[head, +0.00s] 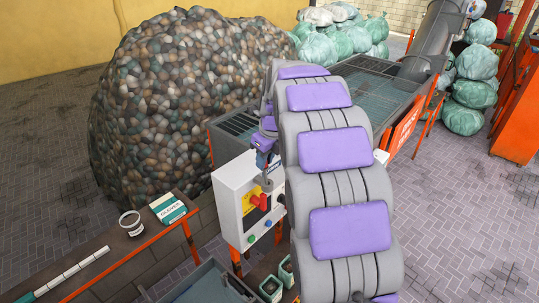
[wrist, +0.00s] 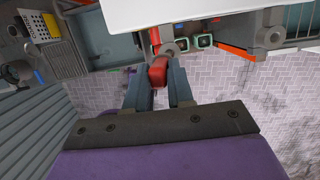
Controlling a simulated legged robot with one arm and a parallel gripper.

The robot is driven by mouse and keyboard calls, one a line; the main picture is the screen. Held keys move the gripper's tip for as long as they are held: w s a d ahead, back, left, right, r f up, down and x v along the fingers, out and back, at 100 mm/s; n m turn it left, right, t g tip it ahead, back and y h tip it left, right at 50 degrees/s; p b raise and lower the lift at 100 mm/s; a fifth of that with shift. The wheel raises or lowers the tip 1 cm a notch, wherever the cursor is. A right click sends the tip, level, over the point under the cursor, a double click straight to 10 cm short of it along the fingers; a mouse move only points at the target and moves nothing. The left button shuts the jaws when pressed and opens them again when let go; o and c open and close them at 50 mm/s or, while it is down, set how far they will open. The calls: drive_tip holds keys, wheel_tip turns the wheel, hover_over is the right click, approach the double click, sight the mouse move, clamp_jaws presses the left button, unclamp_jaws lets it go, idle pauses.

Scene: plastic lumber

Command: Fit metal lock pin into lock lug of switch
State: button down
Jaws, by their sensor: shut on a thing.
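The white switch box (head: 236,197) stands left of my arm in the head view, with a yellow plate and a red switch handle (head: 258,201) on its front. My gripper (head: 263,180) points down close in front of the plate. In the wrist view my gripper (wrist: 159,90) has its fingers closed on a red piece (wrist: 158,72). A grey round metal part (wrist: 168,48) sits just beyond it, near the box's edge. I cannot tell whether the red piece belongs to the lock pin or the switch. The lock lug is not clearly visible.
Green and blue buttons are low on the box. A teal-and-white box (head: 168,208) and a round tin (head: 131,223) rest on the ledge at left. An orange rail (head: 130,262) runs along it. A large pile (head: 180,90) stands behind. Paved floor at right is clear.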

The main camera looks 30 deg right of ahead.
drive_tip(key=shift+a+f, duration=0.1)
drive_tip(key=shift+f, duration=0.25)
drive_tip(key=shift+w+d+f, duration=0.2)
drive_tip(key=shift+d+f, duration=0.2)
drive_tip(key=shift+d, duration=0.25)
drive_tip(key=shift+w+d+f, duration=0.15)
drive_tip(key=shift+d+f, duration=0.2)
drive_tip(key=shift+d, duration=0.25)
drive_tip(key=shift+d+f, duration=0.15)
drive_tip(key=shift+s+a+f, duration=0.15)
drive_tip(key=shift+a+f, duration=0.55)
drive_tip(key=shift+a, duration=0.05)
drive_tip(key=shift+d+f+b, duration=0.15)
drive_tip(key=shift+d+f, duration=0.05)
drive_tip(key=shift+f, duration=0.35)
drive_tip(key=shift+d+f+b, duration=0.15)
drive_tip(key=shift+f, duration=0.35)
drive_tip(key=shift+a, duration=0.1)
